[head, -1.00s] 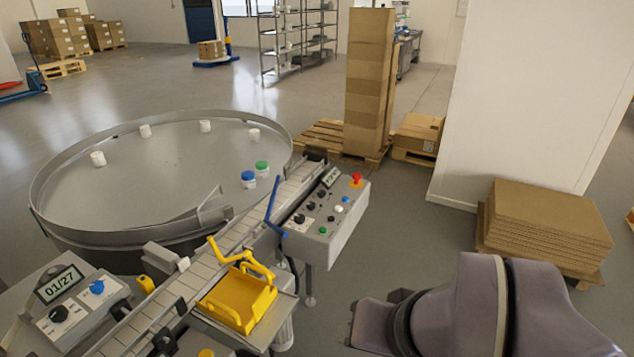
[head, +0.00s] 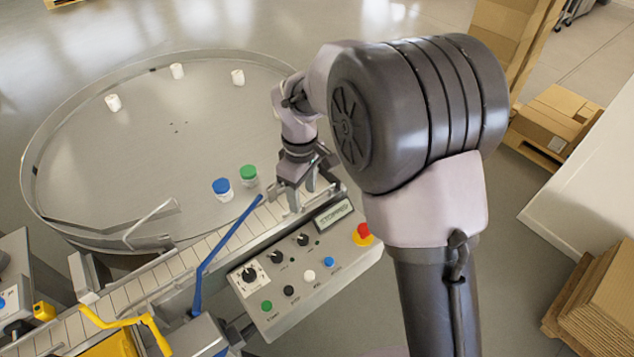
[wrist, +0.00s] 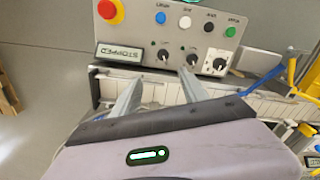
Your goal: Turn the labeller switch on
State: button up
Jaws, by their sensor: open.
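The grey control box (head: 344,262) stands beside the conveyor, its display (head: 334,214) reading STOPPED. It carries three black rotary knobs: one on a white plate (head: 249,274), a middle one (head: 276,257) and one nearest the display (head: 303,239). Their labels are too small to read, so I cannot tell which is the labeller switch. My gripper (head: 302,190) is open and empty, above the conveyor behind the display end of the box. In the wrist view the fingers (wrist: 160,88) point towards the knobs, with the middle knob (wrist: 191,60) and the white-plate knob (wrist: 216,63) beyond them.
A red emergency button (head: 363,232) and several small push buttons share the panel. A blue lever (head: 222,242) crosses the conveyor (head: 180,266) left of the box. Blue-lidded (head: 222,187) and green-lidded (head: 249,174) jars stand on the round table (head: 120,150) near my gripper.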

jog(key=b, duration=0.2)
send_over(303, 238)
notch_tip(303, 238, down, 5)
notch_tip(303, 238, down, 12)
jog(key=b, duration=0.2)
jog(key=shift+f+b, duration=0.25)
jog(key=shift+b, duration=0.15)
grip_shut()
